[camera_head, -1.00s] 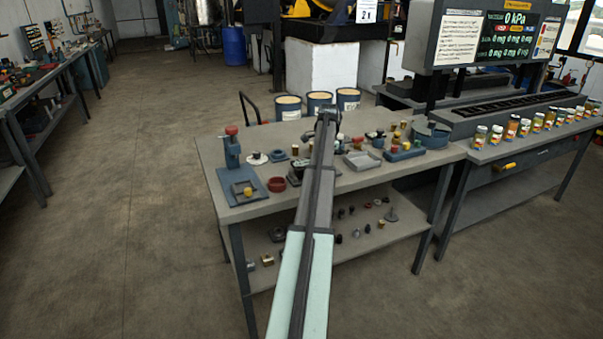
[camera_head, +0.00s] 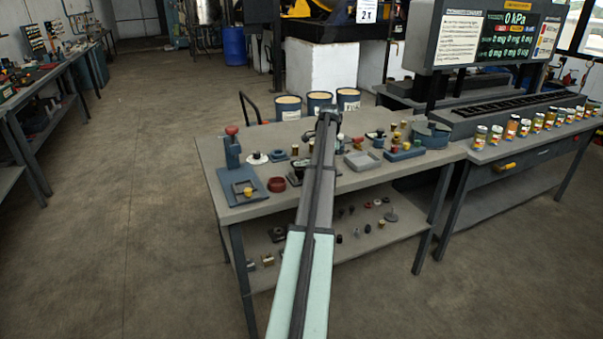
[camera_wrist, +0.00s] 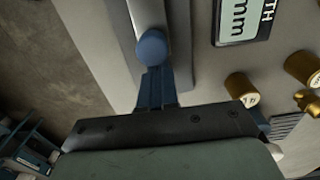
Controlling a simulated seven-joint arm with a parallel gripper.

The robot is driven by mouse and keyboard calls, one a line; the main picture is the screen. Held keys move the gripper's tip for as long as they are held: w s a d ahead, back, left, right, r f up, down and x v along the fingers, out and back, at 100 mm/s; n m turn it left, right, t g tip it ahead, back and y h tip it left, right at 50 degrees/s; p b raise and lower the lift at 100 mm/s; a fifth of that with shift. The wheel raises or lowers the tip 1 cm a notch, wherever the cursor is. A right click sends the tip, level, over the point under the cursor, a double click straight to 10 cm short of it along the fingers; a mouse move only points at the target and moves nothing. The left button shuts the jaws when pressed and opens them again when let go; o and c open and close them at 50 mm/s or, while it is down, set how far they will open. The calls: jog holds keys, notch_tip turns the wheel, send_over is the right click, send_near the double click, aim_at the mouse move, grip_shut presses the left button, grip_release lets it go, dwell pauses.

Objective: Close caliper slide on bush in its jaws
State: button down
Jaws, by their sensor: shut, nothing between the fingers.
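In the wrist view, a blue round knob (camera_wrist: 151,47) sits at the end of a grey bar (camera_wrist: 147,12), which looks like part of the caliper. My gripper (camera_wrist: 156,88) is shut and empty, its blue fingers just below the knob. I cannot tell whether they touch it. Brass bushes (camera_wrist: 241,88) stand to the right. The caliper's jaws, and any bush in them, cannot be made out. In the head view, my arm reaches over the bench (camera_head: 240,211) and hides the caliper area.
A display panel marked mm (camera_wrist: 238,22) lies right of the knob. Small fixtures crowd the bench, including a blue stand with a red knob (camera_head: 232,150), a red bowl (camera_head: 277,185) and a grey tray (camera_head: 362,160). Drums (camera_head: 289,108) stand behind.

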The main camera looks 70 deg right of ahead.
jog(key=shift+s+d, duration=0.3)
jog(key=shift+d, duration=0.05)
jog(key=shift+r, duration=0.1)
notch_tip(320, 180, up, 7)
dwell(0.9)
dwell(0.4)
